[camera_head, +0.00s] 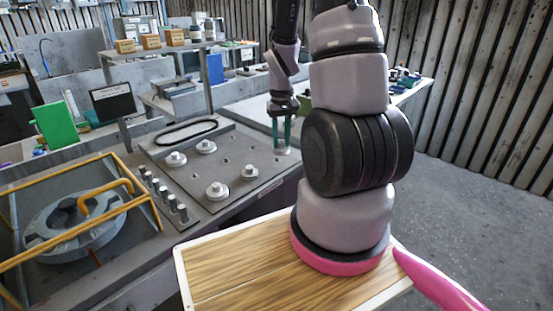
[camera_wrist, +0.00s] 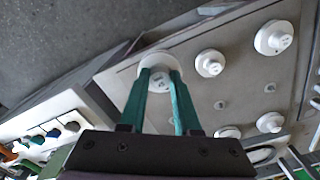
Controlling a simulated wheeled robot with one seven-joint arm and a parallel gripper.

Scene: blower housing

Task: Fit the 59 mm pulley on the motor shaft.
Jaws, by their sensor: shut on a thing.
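My gripper (camera_head: 281,138) has teal fingers pointing down at the right corner of the grey plate (camera_head: 228,155). It is shut on a white round pulley (camera_head: 282,151), which also shows between the fingertips in the wrist view (camera_wrist: 157,62). I cannot read its size mark, nor tell whether it touches the plate. Other pale pulleys stand on the plate: one at the front (camera_head: 216,190), one right of it (camera_head: 250,172), one at the left (camera_head: 175,158) and one behind (camera_head: 206,146). I cannot pick out the motor shaft.
A black belt loop (camera_head: 187,132) lies at the plate's back. Several upright metal pegs (camera_head: 163,192) line its left edge. A yellow tube frame (camera_head: 140,185) surrounds a round grey housing (camera_head: 75,225) at the left. A dark screen (camera_head: 113,103) stands behind. Open floor (camera_head: 470,220) lies to the right.

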